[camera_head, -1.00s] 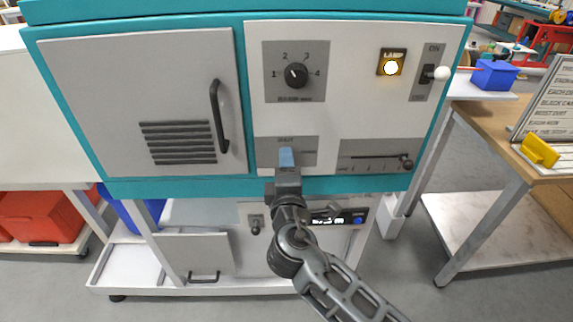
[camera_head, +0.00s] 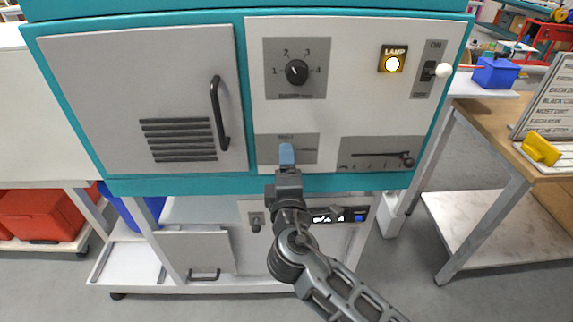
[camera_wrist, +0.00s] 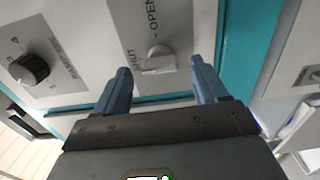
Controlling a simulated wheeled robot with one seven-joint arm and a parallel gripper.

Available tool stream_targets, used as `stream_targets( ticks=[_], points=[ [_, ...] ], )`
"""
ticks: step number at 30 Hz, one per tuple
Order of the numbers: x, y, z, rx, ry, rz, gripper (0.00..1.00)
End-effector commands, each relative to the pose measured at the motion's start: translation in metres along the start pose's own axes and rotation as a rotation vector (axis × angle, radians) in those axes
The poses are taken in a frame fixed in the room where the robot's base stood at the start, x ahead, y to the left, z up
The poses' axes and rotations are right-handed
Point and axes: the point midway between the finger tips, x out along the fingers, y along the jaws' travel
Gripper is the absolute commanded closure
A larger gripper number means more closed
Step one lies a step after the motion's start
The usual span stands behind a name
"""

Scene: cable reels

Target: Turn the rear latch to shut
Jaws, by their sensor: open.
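The latch (camera_wrist: 159,62) is a small pale grey turn-handle on a grey plate marked SHUT and OPEN, seen in the wrist view. Its bar lies roughly across the picture, near the SHUT lettering. My gripper (camera_wrist: 159,67) is open, with one blue finger on each side of the latch. I see no clear contact between fingers and latch. In the head view my gripper (camera_head: 287,152) is in front of the latch plate (camera_head: 307,145), low on the white panel, and hides the latch itself.
A numbered dial (camera_head: 297,72) is above the plate, and a slider (camera_head: 405,160) is to its right. A lit lamp (camera_head: 392,64) and an ON switch (camera_head: 430,70) are at upper right. A grey door (camera_head: 90,90) with a black handle (camera_head: 219,112) is at left.

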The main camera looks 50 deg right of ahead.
Motion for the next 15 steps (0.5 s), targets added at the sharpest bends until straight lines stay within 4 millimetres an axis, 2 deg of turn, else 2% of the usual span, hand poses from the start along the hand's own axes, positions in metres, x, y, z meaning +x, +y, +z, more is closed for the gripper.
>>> stream_targets(
  ticks=[9, 15],
  points=[
    [-0.051, -0.003, 0.0, -0.001, 0.002, 0.0, 0.28],
    [-0.065, -0.001, 0.0, 0.0, 0.002, 0.0, 0.28]
  ],
)
